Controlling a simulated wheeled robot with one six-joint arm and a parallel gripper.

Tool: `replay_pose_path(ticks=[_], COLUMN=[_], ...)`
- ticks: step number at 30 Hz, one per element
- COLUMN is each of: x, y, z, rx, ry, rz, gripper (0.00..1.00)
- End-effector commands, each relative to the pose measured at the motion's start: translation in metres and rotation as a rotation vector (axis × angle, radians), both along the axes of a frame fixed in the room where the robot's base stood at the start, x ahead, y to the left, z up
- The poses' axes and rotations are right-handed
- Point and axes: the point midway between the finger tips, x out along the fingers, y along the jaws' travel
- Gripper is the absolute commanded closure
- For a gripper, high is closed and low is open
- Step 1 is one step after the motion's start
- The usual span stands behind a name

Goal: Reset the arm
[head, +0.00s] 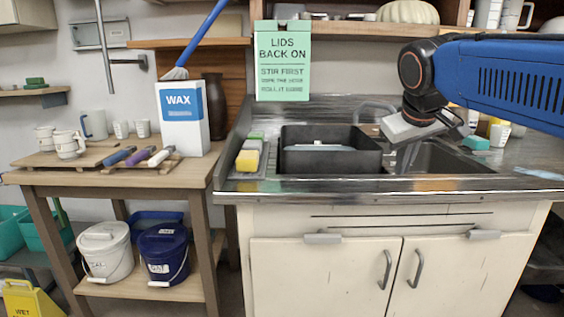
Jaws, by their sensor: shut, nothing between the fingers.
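My blue arm (500,78) reaches in from the right edge at the upper right. It ends in a dark wrist with orange rings. My gripper (406,156) hangs from it, pointing down in front of the sink area, and it is shut and empty. Its fingertips are small and partly lost against the dark sink behind. The arm is still stretched out over the counter.
A black bin (330,160) stands in the steel sink (450,160). A green sign (283,60) hangs behind. A wooden table (120,177) at left carries a WAX box (182,118), mugs and tools. Lidded white (106,252) and blue (164,255) buckets stand below.

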Motion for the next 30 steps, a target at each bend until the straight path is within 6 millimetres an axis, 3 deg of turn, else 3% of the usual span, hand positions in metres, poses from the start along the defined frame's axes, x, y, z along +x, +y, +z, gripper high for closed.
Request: replay_pose_path(ticks=[1,12,18,24,30], x=[-0.021,-0.148,-0.199,-0.220,-0.221], y=[-0.005,-0.017,-0.015,-0.013,-0.013], z=[-0.018,-0.159,-0.224,-0.252,-0.254], rx=[0.018,0.168,0.234,0.262,0.264], ry=[0.010,0.067,0.088,0.094,0.095], rz=[-0.013,-0.105,-0.154,-0.177,-0.179], gripper=[1.00,1.00,1.00,1.00,1.00])
